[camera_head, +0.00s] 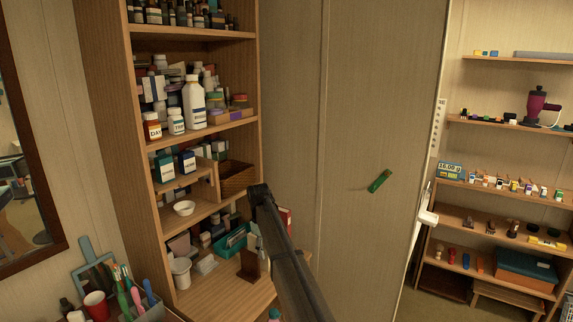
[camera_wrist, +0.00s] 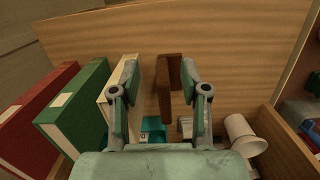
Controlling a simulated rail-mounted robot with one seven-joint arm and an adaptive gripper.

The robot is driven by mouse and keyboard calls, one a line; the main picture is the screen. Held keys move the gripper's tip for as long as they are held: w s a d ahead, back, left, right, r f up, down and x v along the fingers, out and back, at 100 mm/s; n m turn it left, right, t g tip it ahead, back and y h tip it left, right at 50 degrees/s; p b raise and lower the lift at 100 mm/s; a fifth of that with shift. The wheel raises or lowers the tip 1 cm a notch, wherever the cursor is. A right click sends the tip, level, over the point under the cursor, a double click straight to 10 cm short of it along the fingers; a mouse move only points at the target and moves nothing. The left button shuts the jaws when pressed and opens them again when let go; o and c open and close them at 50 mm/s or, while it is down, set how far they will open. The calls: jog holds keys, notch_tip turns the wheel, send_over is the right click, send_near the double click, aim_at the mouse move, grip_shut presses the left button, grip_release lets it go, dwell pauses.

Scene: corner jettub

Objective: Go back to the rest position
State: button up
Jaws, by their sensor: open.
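My gripper (camera_wrist: 160,80) is open in the wrist view, its two fingers apart. A dark brown upright wooden piece (camera_wrist: 164,92) shows between and beyond the fingertips. The left finger overlaps a cream book (camera_wrist: 122,85) in the picture; I cannot tell if it touches. In the head view my dark arm reaches up in front of the wooden shelf unit (camera_head: 247,80); the gripper itself cannot be made out there.
Bottles (camera_head: 194,103) and a white bowl (camera_head: 184,208) fill higher shelves. A grey panel (camera_head: 375,100) stands right of the unit.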

jog(key=s+d+f+m, duration=0.6)
jog(key=s+d+f, duration=1)
jog(key=s+f, duration=0.25)
jog(key=s+d+f+m+y, duration=0.1)
jog(key=s+d+f+m, duration=0.2)
jog(key=s, duration=0.7)
jog(key=s+d+f+m, duration=0.2)
jog(key=s+d+f, duration=0.25)
jog(key=s, duration=0.55)
jog(key=s+f+g, duration=0.3)
jog(key=s+f, duration=0.5)
jog(key=s, duration=0.5)
jog(key=s+f+g, duration=0.3)
jog(key=s+f, duration=0.6)
jog(key=s, duration=0.5)
jog(key=shift+s+d+f, duration=0.2)
jog(key=shift+s+d, duration=0.1)
jog(key=shift+d, duration=0.15)
